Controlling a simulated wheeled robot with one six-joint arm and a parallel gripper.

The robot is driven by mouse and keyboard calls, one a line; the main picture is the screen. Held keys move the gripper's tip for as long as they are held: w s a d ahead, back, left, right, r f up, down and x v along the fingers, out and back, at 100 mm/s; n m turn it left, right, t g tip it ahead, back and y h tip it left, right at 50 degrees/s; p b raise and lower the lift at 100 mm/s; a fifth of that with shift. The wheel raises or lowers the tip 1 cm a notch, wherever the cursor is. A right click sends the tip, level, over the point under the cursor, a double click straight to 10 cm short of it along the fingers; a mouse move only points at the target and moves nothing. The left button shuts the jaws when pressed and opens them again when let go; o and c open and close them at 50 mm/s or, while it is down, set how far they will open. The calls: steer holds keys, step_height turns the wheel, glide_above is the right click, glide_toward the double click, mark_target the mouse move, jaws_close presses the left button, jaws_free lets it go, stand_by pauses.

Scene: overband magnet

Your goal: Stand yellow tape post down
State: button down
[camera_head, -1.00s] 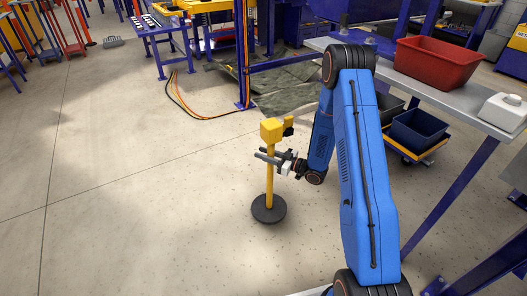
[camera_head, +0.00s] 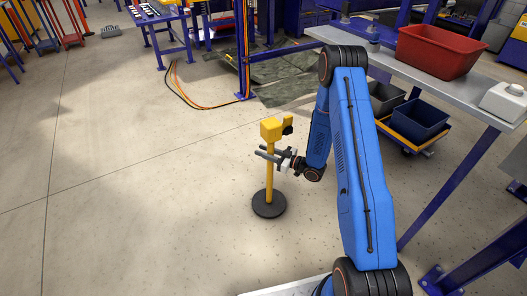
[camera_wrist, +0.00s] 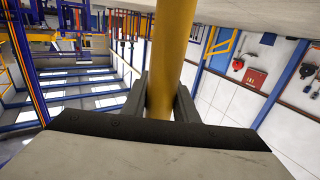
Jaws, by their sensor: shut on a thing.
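The yellow tape post (camera_head: 269,182) stands upright in the head view, with a yellow box head on top and a round black base (camera_head: 269,204) at the floor. I cannot tell whether the base touches the floor or hangs just above it. My gripper (camera_head: 271,155) is shut on the pole just below the head, reaching in from the right. In the wrist view the yellow pole (camera_wrist: 170,60) passes between the two dark fingers (camera_wrist: 160,98). The base is hidden in the wrist view.
A grey table (camera_head: 455,103) with a red bin (camera_head: 437,50) and a white container (camera_head: 505,100) stands at the right. Dark bins (camera_head: 418,122) sit on a low cart below it. Orange cables (camera_head: 190,103) and a green mat (camera_head: 295,85) lie behind. Open floor (camera_head: 130,200) spreads left.

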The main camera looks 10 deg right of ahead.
steer(key=shift+r, duration=0.1)
steer(key=c, duration=1.3)
jaws_free()
steer(key=shift+c, duration=0.2)
